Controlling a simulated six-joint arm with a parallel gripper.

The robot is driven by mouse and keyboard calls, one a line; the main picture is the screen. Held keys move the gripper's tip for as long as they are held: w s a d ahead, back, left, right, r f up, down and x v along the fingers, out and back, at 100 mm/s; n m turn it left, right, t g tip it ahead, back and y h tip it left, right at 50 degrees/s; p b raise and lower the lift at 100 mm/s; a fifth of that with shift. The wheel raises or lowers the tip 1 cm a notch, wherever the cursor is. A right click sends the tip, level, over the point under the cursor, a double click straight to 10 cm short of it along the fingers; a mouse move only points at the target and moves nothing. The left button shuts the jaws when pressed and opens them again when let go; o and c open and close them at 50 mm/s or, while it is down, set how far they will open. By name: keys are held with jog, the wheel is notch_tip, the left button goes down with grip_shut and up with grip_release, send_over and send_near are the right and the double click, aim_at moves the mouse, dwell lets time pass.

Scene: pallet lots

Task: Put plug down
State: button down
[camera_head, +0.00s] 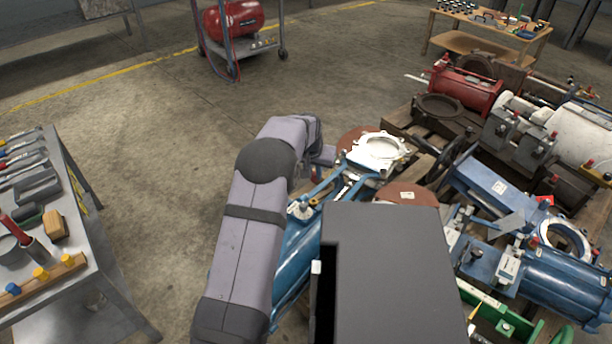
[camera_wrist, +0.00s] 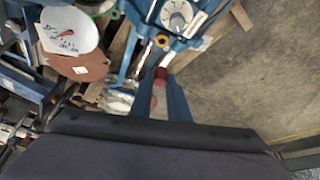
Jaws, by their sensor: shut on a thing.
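My gripper (camera_wrist: 160,82) shows in the wrist view, with its two fingers coming up from the lower middle. It is shut on a small red plug (camera_wrist: 160,73) at the fingertips. The plug is partly covered by the fingers. Beyond it is blue valve equipment with a round pale dial (camera_wrist: 177,14); I cannot tell whether the plug touches it. In the head view my arm reaches over the blue equipment (camera_head: 297,258), and the fingers and the plug are hidden.
A metal bench (camera_head: 110,285) at the left carries tools and a wooden rack (camera_head: 42,290) with yellow and blue plugs. Pallets at the right are crowded with valves and cylinders, including a red one (camera_head: 466,91). A red compressor (camera_head: 234,18) stands behind. The floor between is clear.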

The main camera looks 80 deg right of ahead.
jog(key=w+a+r+n+t+p, duration=0.1)
jog(key=w+a+r+n+p, duration=0.15)
jog(key=w, duration=0.95)
jog(key=w+a+r+n+t+p, duration=0.15)
jog(key=w+r, duration=0.25)
jog(key=w, duration=0.8)
jog(key=w+a+r+n+p, duration=0.2)
jog(key=w+r+n+p, duration=0.15)
jog(key=w, duration=0.85)
jog(key=w+a+r+n+t+y+p, duration=0.1)
jog(key=w+a+n, duration=0.4)
jog(key=w+a, duration=0.6)
jog(key=w+a+r+n+t+y+p, duration=0.2)
jog(key=w+a+n, duration=0.3)
jog(key=w+a, duration=0.7)
jog(key=shift+a+r+y+p, duration=0.3)
jog(key=shift+a+r+p, duration=0.45)
jog(key=shift+a, duration=0.65)
jog(key=shift+w+r+n, duration=0.1)
jog(key=shift+n, duration=0.25)
